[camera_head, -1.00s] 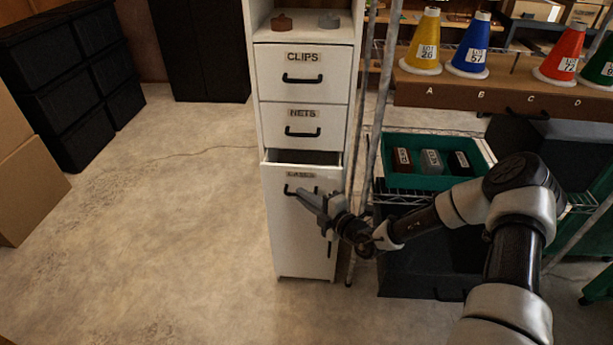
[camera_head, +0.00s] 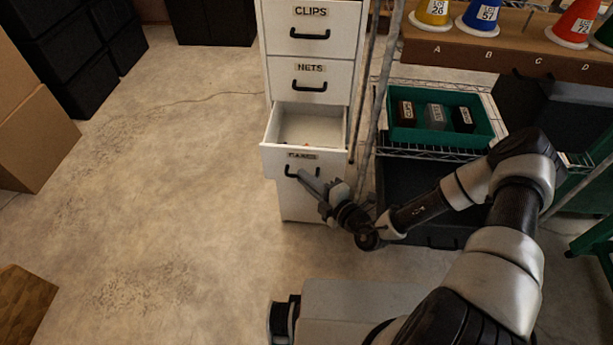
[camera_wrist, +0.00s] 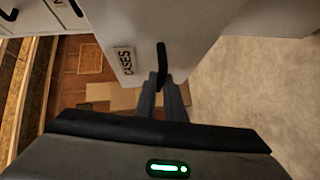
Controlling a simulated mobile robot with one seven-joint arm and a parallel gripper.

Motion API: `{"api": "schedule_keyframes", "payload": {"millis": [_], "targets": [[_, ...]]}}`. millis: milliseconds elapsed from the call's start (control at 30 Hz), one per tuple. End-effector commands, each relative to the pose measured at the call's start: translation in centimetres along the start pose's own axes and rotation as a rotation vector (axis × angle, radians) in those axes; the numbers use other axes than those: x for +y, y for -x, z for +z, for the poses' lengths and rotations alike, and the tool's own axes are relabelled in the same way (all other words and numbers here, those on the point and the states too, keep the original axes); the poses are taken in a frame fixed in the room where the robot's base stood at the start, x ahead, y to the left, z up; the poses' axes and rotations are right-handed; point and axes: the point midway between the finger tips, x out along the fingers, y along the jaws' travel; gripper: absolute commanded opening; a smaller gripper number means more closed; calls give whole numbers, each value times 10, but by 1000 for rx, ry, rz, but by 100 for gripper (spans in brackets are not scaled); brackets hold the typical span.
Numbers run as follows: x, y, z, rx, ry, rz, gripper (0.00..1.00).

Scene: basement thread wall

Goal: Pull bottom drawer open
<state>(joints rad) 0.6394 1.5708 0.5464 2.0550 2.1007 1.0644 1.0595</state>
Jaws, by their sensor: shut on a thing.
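The white bottom drawer (camera_head: 277,160) of the narrow cabinet is pulled partly out, and I see into its inside, where a small reddish thing lies near the front. Its front bears a label that reads CASES in the wrist view (camera_wrist: 124,61). My gripper (camera_head: 303,176) is shut on the drawer's black handle (camera_head: 290,169). In the wrist view the fingertips meet the black handle (camera_wrist: 161,58) at its near end. The arm reaches in from the right.
Above are the shut NETS drawer (camera_head: 312,83) and CLIPS drawer (camera_head: 312,29). A wire rack with a green tray (camera_head: 440,142) stands close on the right. Cardboard boxes (camera_head: 35,135) stand at left. The floor left of the cabinet is clear.

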Motion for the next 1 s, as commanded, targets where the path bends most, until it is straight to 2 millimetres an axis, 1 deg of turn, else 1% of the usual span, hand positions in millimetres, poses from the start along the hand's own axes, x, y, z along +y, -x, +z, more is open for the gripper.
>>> {"api": "schedule_keyframes", "payload": {"millis": [100,133,200,233,500,600,667,767,1000], "targets": [[0,0,1,-2,1,-1,0],[0,0,1,-2,1,-1,14],[0,0,1,-2,0,-1,26],[0,0,1,-1,0,-1,28],[0,0,1,-1,0,-1,28],[0,5,1,-1,-1,-2,28],[1,12,2,-3,-1,-1,28],[1,30,2,-4,-2,-2,28],[1,89,2,-5,-2,-3,28]]}}
